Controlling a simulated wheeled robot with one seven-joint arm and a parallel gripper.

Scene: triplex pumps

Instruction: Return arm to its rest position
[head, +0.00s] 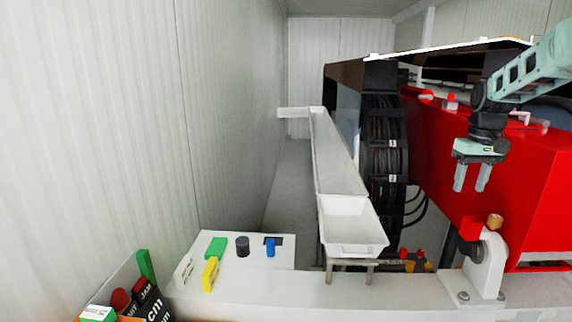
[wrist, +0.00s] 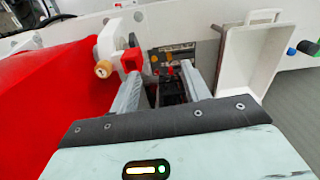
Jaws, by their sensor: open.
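My gripper (head: 471,178) hangs at the right of the head view, fingers pointing down, in front of the red pump housing (head: 425,150). Its two fingers are apart with nothing between them. In the wrist view my gripper (wrist: 167,82) is open and empty, above the gap between the red housing (wrist: 40,95) and the white tray (wrist: 245,55). My arm (head: 535,70) reaches in from the right edge.
A bracket (head: 487,265) with a brass-coloured knob (head: 494,222) stands below my gripper. The white tray (head: 352,240) sits at the end of a long chute (head: 335,155). Green (head: 215,247), yellow (head: 211,274), black (head: 242,246) and blue (head: 270,247) pieces stand on the white ledge.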

